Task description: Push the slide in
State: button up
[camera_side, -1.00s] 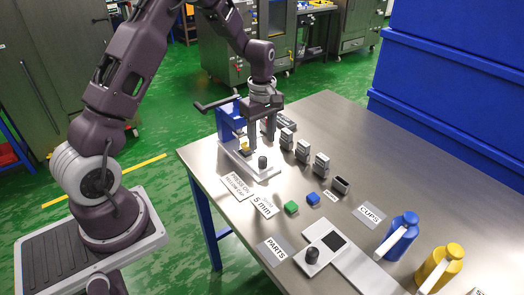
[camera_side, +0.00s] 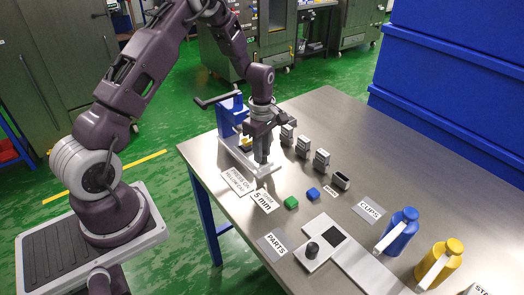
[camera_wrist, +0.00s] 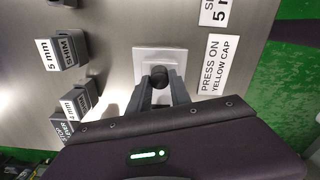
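The blue press fixture (camera_side: 229,112) stands on a light base plate at the table's left edge, with a small yellow part (camera_side: 244,141) low on it. A black knob (camera_wrist: 159,75) is on the light plate (camera_wrist: 150,56) in the wrist view; I take it to belong to the slide. My gripper (camera_side: 263,158) is down over the front part of this plate. In the wrist view my fingers (camera_wrist: 160,82) stand on either side of the knob. I cannot tell whether they touch it. In the side view the fingers hide the knob.
Several grey blocks (camera_side: 303,147) stand in a row right of the fixture. A parts plate with a black knob (camera_side: 312,249) and blue (camera_side: 398,232) and yellow bottles (camera_side: 440,264) are nearer the front right.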

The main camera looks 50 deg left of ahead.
grip_shut()
dwell(1.0)
jog(key=shift+a, duration=2.15)
jog(key=o, duration=0.7)
grip_release()
jog(key=shift+o, duration=0.4)
jog(key=shift+r, duration=0.1)
notch_tip(320, 180, up, 7)
